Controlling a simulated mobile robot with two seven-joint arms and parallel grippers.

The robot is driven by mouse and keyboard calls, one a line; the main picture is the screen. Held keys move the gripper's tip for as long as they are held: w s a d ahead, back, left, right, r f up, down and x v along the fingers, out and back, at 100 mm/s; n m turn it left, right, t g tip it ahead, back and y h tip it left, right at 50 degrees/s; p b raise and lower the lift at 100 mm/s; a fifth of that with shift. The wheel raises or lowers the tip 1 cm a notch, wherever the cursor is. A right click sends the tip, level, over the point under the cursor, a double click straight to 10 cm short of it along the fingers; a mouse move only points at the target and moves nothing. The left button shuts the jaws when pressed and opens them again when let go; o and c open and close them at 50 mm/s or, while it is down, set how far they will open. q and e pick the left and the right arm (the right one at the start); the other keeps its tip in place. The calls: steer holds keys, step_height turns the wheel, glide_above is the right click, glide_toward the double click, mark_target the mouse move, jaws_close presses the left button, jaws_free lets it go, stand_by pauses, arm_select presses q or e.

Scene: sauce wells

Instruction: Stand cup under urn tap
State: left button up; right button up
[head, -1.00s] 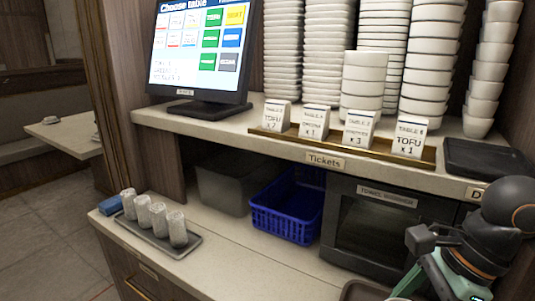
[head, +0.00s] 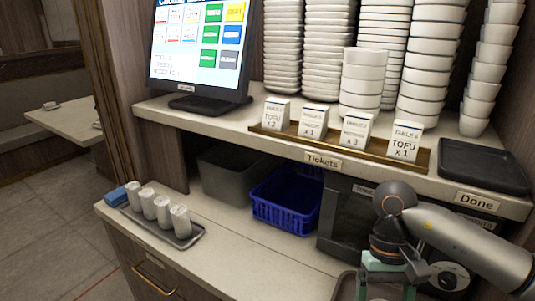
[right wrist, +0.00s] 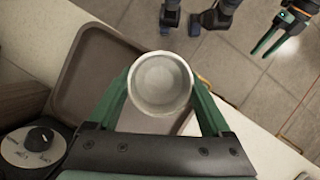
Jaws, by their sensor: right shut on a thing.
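A round pale cup (right wrist: 161,84) is held in my right gripper (right wrist: 163,90), with one green finger on each side of it. In the right wrist view I look down into its opening, and it looks empty. In the head view my right gripper (head: 390,280) is low at the right, cut by the bottom edge, and the cup is hidden there. My left gripper (right wrist: 268,44) shows only at the top right of the right wrist view, empty, its fingers apart. I see no urn or tap in either view.
A brown tray (right wrist: 95,75) lies on the counter beside the cup. A black appliance (head: 345,215), a blue basket (head: 285,205) and a grey bin (head: 225,175) stand under the shelf. Rolled towels on a tray (head: 185,240) are at the left. The front counter (head: 260,265) between is clear.

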steer(key=shift+f+n, duration=0.15)
steer(key=shift+n, duration=0.25)
arm_select(q)
steer(key=shift+s, duration=0.1)
stand_by(0.4)
